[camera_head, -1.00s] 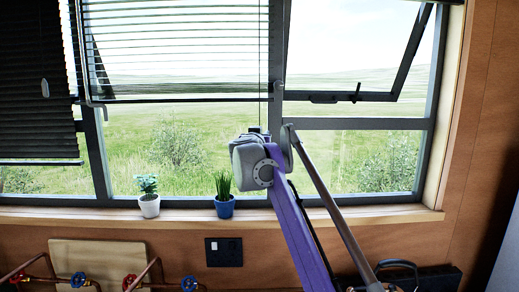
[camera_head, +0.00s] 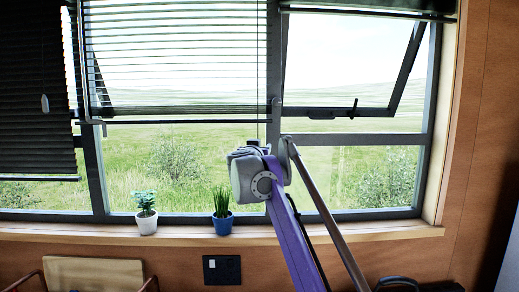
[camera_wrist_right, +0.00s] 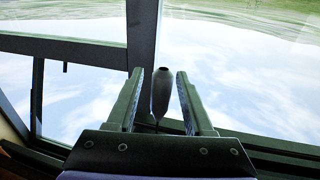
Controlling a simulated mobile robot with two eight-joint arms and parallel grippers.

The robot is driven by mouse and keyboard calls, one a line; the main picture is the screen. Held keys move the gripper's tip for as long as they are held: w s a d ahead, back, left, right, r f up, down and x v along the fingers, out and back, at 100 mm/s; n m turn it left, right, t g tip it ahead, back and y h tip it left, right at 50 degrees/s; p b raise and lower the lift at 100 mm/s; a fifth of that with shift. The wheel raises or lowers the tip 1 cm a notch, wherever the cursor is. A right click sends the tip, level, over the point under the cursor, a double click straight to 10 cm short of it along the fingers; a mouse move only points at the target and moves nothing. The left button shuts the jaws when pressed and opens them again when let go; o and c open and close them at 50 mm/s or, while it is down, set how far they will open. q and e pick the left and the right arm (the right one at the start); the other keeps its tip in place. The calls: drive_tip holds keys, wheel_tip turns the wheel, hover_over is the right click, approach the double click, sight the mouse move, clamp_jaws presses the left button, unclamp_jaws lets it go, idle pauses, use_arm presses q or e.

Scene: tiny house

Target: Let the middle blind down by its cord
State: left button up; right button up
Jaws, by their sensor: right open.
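The middle blind (camera_head: 175,60) hangs partly down over the upper half of the middle window, its slats spread and its bottom bar above the lower pane. Its thin cord runs down near the blind's right side toward my right gripper (camera_head: 262,152). In the right wrist view, a dark cord tassel (camera_wrist_right: 161,92) hangs between the two fingers of my right gripper (camera_wrist_right: 160,100), which stand open on either side of it with visible gaps. In the head view the gripper's own housing hides the tassel. My left gripper is not in view.
A dark blind (camera_head: 35,80) hangs lower at the left; another blind (camera_head: 365,12) is gathered at the top right. A tilted window (camera_head: 350,65) stands open at right. A white-potted plant (camera_head: 146,218) and a blue-potted plant (camera_head: 222,220) stand on the sill (camera_head: 330,233).

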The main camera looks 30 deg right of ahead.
use_arm(q)
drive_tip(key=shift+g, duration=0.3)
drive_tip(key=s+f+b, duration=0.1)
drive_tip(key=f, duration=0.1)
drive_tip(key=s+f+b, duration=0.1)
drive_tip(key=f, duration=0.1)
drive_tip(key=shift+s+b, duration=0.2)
drive_tip(key=shift+b, duration=0.1)
use_arm(e)
drive_tip(key=v, duration=1)
drive_tip(key=shift+s+a, duration=0.25)
drive_tip(key=shift+s, duration=0.05)
